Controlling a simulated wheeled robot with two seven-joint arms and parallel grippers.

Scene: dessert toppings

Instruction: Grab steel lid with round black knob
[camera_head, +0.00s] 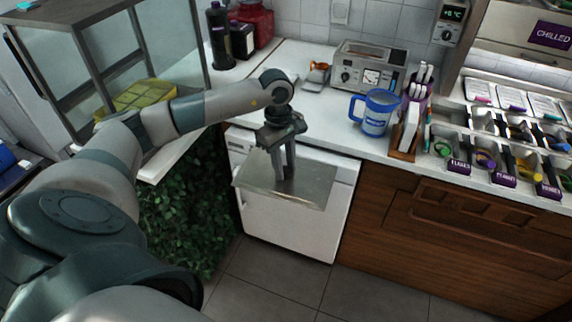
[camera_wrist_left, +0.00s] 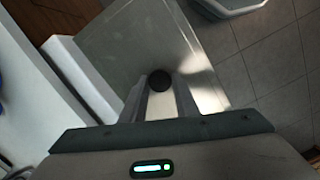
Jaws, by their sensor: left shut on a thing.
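The steel lid (camera_head: 312,188) is a flat rectangular metal sheet. It hangs in front of the white appliance below the counter's front edge, clear of the floor. My left gripper (camera_head: 285,176) points down at its middle, shut on its knob. In the left wrist view the round black knob (camera_wrist_left: 159,80) sits between the fingertips, and the lid (camera_wrist_left: 135,45) spreads out beyond them. In the head view the fingers hide the knob. My right gripper is in neither view.
The white counter (camera_head: 330,132) runs behind the lid. On it stand a toaster-like appliance (camera_head: 368,68), a blue mug (camera_head: 378,112) and a utensil holder (camera_head: 416,92). Topping bins with labels (camera_head: 460,165) are at the right. A glass case (camera_head: 110,60) stands at the left. Open floor (camera_head: 290,270) lies below.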

